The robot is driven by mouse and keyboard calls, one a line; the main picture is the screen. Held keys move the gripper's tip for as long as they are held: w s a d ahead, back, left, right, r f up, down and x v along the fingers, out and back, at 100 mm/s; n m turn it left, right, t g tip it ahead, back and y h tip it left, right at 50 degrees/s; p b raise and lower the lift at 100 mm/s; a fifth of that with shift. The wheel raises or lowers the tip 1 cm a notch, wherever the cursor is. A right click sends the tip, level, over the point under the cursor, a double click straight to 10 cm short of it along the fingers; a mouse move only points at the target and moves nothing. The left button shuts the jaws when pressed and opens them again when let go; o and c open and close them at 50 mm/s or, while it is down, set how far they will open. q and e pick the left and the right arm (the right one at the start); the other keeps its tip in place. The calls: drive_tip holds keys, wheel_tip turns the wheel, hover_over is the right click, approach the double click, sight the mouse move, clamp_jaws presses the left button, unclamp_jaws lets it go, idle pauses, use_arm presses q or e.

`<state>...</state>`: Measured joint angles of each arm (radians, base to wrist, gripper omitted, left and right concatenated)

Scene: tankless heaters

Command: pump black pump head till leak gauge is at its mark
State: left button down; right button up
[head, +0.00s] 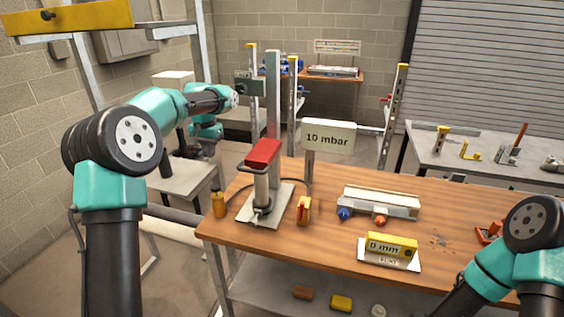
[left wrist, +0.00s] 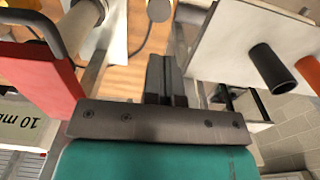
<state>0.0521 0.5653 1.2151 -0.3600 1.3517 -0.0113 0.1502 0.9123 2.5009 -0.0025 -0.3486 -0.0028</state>
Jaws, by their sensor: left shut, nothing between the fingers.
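The hand pump (head: 261,190) stands on a grey base plate at the table's left end. It has a light cylinder, a red block (head: 263,152) on top and a dark handle loop. I see no clearly black pump head. The red block also shows at the left of the left wrist view (left wrist: 42,78). A sign (head: 328,136) reads "10 mbar"; I cannot make out a leak gauge needle or mark. My left gripper (head: 261,90) is shut and empty, above the red block near the grey post; its fingers show in the left wrist view (left wrist: 166,78). My right gripper is out of view.
The upright grey post (head: 273,100) rises behind the pump. On the wooden table (head: 450,200) lie a yellow block (head: 391,245) reading "0 mm", a grey unit (head: 380,202) with blue and orange knobs, and a small red-and-yellow item (head: 304,210).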

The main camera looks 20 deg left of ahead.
sight(215, 186)
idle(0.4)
use_arm(q)
wheel_tip(215, 186, up, 2)
drive_tip(key=shift+r, duration=0.15)
idle(0.3)
wheel_tip(215, 186, down, 14)
drive_tip(key=shift+f, duration=0.1)
idle(0.6)
drive_tip(key=shift+f, duration=1.3)
drive_tip(key=shift+s, duration=0.1)
